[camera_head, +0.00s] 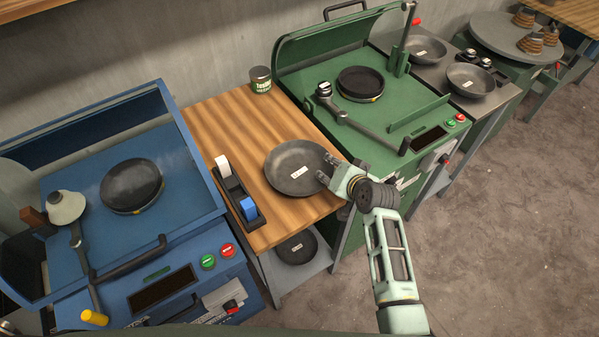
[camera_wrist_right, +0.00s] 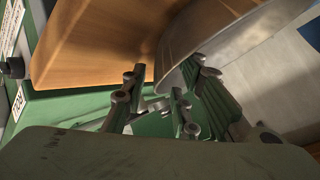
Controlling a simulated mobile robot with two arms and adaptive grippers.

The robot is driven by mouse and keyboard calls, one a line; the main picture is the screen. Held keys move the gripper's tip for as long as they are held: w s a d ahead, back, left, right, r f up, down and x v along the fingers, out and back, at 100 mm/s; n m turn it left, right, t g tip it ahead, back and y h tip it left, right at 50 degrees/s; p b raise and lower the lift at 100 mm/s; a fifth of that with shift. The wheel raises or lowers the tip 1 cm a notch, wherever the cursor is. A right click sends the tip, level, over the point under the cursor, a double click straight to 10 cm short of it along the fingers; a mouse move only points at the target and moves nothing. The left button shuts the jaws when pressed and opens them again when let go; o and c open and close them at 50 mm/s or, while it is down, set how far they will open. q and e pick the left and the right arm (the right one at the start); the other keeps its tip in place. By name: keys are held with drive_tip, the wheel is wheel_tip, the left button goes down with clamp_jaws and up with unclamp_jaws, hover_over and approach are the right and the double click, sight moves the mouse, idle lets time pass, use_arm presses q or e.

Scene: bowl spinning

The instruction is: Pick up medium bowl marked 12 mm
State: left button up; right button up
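A wide grey metal bowl (camera_head: 293,167) with a small white label lies on the wooden tabletop (camera_head: 240,118); the label is too small to read. My right gripper (camera_head: 326,171) is at the bowl's right rim. In the right wrist view, the bowl's wall (camera_wrist_right: 178,58) reaches down between the spread fingers of my right gripper (camera_wrist_right: 165,92). A gap shows between the rim and the left finger, so the gripper looks open around the rim. My left gripper is not in the head view.
A blue machine (camera_head: 95,190) stands left and a green machine (camera_head: 345,115) right of the table. A smaller dark bowl (camera_head: 296,247) lies on the shelf below. Grey bowls (camera_head: 470,80) are further right.

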clamp_jaws()
drive_tip(key=shift+f, duration=0.1)
drive_tip(key=shift+s+f, duration=0.1)
idle(0.3)
